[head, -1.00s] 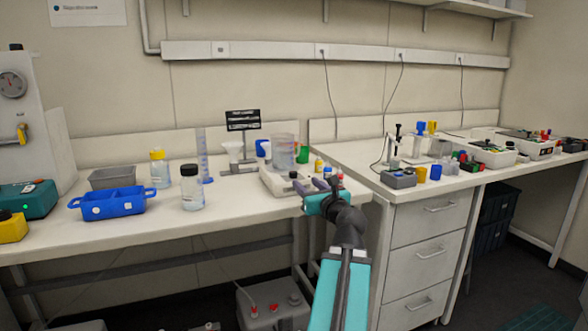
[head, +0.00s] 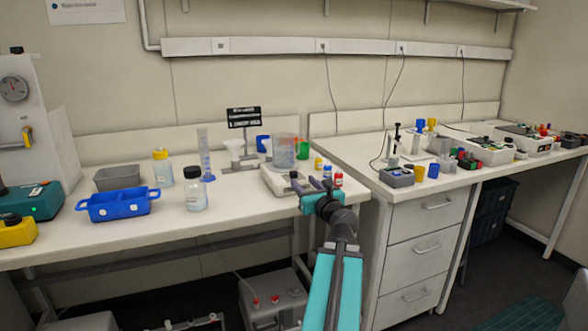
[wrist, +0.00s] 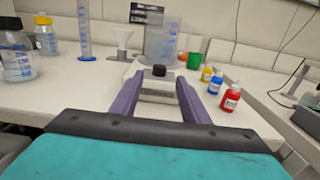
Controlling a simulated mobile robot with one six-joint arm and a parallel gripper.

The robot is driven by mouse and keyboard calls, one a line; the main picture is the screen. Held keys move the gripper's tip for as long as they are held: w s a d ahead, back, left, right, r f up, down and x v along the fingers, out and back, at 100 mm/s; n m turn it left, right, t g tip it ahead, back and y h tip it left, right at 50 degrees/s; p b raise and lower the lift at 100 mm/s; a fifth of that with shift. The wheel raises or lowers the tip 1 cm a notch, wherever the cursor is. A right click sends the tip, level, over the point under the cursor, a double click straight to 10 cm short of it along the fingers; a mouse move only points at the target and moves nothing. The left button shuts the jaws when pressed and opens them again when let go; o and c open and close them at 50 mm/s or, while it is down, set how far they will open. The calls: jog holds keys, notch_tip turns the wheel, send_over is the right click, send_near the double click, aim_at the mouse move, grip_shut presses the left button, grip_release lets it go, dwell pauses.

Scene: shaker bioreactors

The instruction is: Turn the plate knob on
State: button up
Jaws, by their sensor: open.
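The white hot plate (head: 272,186) stands on the bench with a clear beaker (head: 284,152) on top. Its black knob (wrist: 159,70) is on the side facing me and shows in the wrist view between the tips of my fingers. In the head view the knob (head: 294,175) is just past my left finger. My gripper (wrist: 160,82) is open, with its two purple fingers apart and nothing between them but the view of the knob and plate front. It also shows in the head view (head: 312,184), low at the front of the plate. I cannot tell whether the fingers touch the knob.
Small red (wrist: 230,98), blue (wrist: 215,84) and yellow (wrist: 206,73) bottles stand close to the right finger. A funnel stand (head: 237,150), a measuring cylinder (head: 206,160) and bottles stand to the left. The bench front before the plate is clear.

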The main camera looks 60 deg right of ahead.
aim_at(295, 174)
jog(key=shift+p+x, duration=0.8)
jog(key=shift+p, duration=0.8)
jog(key=shift+w+d, duration=0.25)
jog(key=shift+w, duration=0.05)
jog(key=shift+x, duration=3.75)
grip_shut()
